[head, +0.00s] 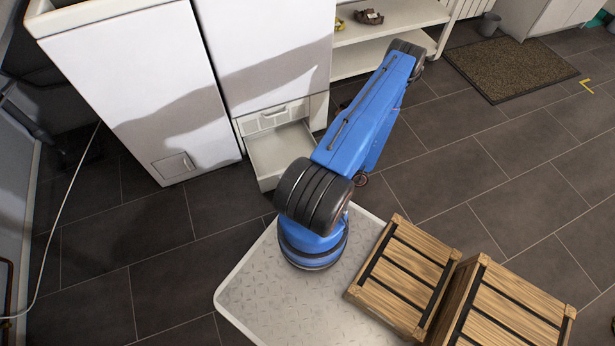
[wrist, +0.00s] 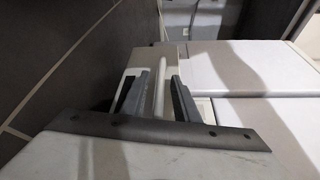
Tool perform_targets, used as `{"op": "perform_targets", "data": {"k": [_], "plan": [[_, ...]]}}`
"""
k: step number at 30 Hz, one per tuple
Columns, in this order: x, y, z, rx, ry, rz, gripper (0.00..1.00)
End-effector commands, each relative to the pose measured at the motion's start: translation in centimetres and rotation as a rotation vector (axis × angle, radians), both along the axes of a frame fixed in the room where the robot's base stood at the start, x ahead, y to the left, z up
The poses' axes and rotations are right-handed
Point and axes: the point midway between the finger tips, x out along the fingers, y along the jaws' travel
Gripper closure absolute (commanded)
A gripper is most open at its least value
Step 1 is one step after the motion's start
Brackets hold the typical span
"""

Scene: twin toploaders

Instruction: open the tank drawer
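The tank drawer (head: 280,150) is a white, shallow tray low in the front of the right-hand white machine (head: 272,50). It stands pulled out, with its inside visible from above. In the wrist view, a narrow white strip (wrist: 160,88), apparently the drawer's front edge or handle, lies between the two dark fingers of my gripper (wrist: 158,80). The fingers are apart, with gaps seeming to show beside the strip. I cannot tell whether either finger touches it. In the head view my gripper is hidden behind my blue arm.
The left white machine (head: 130,80) stands beside it, with a small closed flap (head: 174,166) low down. A white shelf unit (head: 385,25) stands to the right. Wooden crates (head: 405,275) sit on my base. The dark tiled floor at right is clear up to a brown mat (head: 510,68).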

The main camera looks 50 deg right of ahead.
Motion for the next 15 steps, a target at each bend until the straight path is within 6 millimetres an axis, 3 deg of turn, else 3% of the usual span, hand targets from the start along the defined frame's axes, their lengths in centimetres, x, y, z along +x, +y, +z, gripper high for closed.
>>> {"op": "perform_targets", "data": {"k": [5, 15], "plan": [[-1.1, -0.9, 0.1, 0.0, 0.0, -0.004, 0.72], [-5.6, -4.2, 0.6, -0.003, -0.001, -0.005, 0.72]]}}
